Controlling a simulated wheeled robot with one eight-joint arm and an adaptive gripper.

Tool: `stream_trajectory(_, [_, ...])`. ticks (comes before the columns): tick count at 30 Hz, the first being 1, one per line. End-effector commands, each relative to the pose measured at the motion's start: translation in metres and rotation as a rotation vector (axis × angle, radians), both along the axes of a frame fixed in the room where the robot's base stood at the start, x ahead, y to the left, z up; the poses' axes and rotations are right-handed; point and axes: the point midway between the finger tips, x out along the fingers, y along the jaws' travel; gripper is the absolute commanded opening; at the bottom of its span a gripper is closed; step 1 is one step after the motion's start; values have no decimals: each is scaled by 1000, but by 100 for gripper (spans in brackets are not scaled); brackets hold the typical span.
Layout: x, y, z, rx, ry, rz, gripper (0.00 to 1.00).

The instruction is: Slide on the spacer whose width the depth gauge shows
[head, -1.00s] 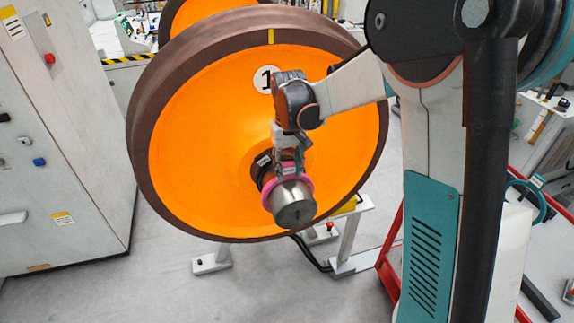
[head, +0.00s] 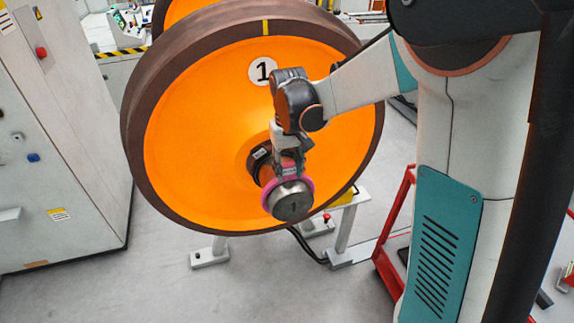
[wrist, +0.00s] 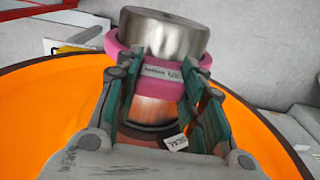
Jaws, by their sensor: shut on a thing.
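My gripper (head: 288,172) is shut on a pink ring-shaped spacer (head: 268,203). The spacer is around the axle, just behind its bare steel end (head: 292,206). The wrist view shows the spacer (wrist: 150,68) between the two fingers, with a white printed label too small to read. The steel end (wrist: 163,36) sticks out beyond it. Brown shaft (wrist: 152,108) shows between the spacer and a black ring with a white tag (head: 258,157) by the wheel hub. The depth gauge is not in view.
A grey cabinet (head: 60,130) stands at left. A pale stand (head: 345,232) and a red frame (head: 393,245) are low at right. Grey floor (head: 130,285) is clear in front.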

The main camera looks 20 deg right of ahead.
Motion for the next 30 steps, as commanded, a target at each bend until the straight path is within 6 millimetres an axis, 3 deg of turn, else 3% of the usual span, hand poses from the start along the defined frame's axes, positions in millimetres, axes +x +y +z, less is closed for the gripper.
stream_trajectory(30, [-37, 0, 0, 0, 0, 0, 10])
